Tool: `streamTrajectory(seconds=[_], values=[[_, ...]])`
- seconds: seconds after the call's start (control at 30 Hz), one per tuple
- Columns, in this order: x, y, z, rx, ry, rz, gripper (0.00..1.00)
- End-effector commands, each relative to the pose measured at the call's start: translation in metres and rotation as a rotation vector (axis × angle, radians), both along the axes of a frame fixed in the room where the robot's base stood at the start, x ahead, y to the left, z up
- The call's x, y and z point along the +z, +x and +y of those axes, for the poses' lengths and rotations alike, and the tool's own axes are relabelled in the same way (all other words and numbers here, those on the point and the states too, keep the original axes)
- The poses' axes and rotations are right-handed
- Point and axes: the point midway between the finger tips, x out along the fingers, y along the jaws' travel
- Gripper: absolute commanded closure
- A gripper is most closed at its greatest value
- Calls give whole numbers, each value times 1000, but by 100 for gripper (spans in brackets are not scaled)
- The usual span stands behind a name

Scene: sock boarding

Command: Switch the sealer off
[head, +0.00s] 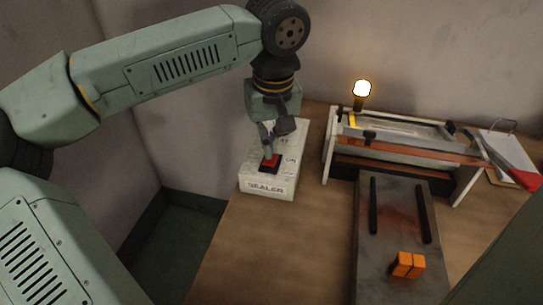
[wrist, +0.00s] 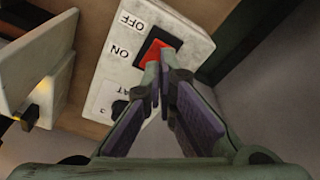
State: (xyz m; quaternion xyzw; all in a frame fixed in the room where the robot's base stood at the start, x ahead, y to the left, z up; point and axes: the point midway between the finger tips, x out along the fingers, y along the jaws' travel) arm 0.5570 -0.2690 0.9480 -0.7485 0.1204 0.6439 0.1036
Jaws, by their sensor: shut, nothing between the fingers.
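The sealer's switch box (head: 268,189) is a white box lettered SEALER on its front, standing at the left end of the wooden table. A red rocker switch (head: 270,161) in a dark frame is on its top. In the wrist view the red switch (wrist: 154,52) lies beside the words OFF and ON on the box (wrist: 189,30). My gripper (head: 268,153) is shut and empty, pointing down over the box. In the wrist view its fingertips (wrist: 160,65) overlap the switch's near edge; I cannot tell whether they touch it. A lamp (head: 362,89) at the back glows yellow-white.
The sealer frame (head: 337,178) with a red-handled lever (head: 526,180) stands to the right. In front of it a dark plate (head: 390,236) carries two black rails and orange blocks (head: 408,265). A clipboard (head: 511,148) lies at the back right. Bare table (head: 262,250) lies in front of the box.

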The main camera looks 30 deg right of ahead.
Motion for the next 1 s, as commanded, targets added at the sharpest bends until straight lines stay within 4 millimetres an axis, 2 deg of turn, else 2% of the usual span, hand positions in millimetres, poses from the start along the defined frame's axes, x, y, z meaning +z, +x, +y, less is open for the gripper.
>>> streamTrajectory(seconds=[1.0], values=[[-6, 0, 0, 0, 0, 0, 100]])
